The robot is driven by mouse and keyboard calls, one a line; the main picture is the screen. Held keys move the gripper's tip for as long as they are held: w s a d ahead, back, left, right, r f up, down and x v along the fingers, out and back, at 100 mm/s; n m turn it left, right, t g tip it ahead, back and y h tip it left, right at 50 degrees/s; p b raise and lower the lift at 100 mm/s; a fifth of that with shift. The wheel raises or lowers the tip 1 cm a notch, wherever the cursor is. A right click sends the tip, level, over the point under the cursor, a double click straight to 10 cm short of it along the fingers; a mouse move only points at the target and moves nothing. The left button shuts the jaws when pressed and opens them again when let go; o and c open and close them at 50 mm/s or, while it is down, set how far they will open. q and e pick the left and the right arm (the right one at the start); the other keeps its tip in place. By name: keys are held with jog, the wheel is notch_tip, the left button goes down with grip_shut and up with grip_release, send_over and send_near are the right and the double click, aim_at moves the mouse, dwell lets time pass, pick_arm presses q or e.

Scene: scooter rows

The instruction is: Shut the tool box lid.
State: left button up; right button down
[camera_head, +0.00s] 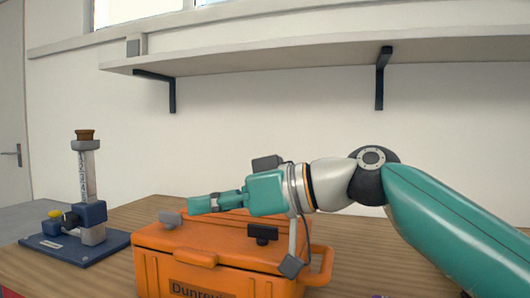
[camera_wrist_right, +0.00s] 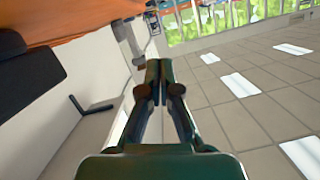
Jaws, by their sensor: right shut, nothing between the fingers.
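The orange tool box (camera_head: 205,273) stands on the wooden table, its labelled front towards me. Its lid (camera_head: 205,239) looks down over the body, roughly level. I cannot tell whether it is fully seated, as my arm hides part of the back. A grey latch piece (camera_head: 170,219) and a black one (camera_head: 262,234) stand up from the top. My right gripper (camera_head: 192,205) is shut and empty, just above the box top and pointing left. In the right wrist view its fingers (camera_wrist_right: 156,73) are together, with orange box surface (camera_wrist_right: 85,17) at the upper left. My left gripper is not in view.
A blue-based device with a clear scaled column (camera_head: 87,175) stands on the table (camera_head: 140,215) left of the box. A wall shelf (camera_head: 300,60) with black brackets runs above. Table behind and right of the box looks clear.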

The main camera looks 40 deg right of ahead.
aim_at(200, 251)
jog(key=shift+n+h, duration=0.3)
jog(key=shift+n, duration=0.5)
jog(key=f+b, duration=0.2)
jog(key=a+f+b, duration=0.1)
jog(key=f, duration=0.1)
jog(key=shift+s+f, duration=0.1)
jog(key=shift+s, duration=0.25)
jog(key=shift+s+a+f+b, duration=0.1)
jog(key=shift+a+f+b, duration=0.15)
jog(key=shift+f+b, duration=0.4)
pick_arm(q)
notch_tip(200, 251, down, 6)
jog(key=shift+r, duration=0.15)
pick_arm(e)
jog(key=shift+f, duration=0.25)
jog(key=shift+a+f, duration=0.1)
jog(key=shift+f, duration=0.05)
pick_arm(q)
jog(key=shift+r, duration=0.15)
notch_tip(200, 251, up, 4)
jog(key=p, duration=0.4)
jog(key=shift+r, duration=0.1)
pick_arm(e)
jog(key=s+d+r, duration=0.5)
jog(key=s+r, duration=0.2)
jog(key=s, duration=0.1)
jog(key=shift+s+d+t, duration=0.15)
jog(key=shift+t, duration=0.25)
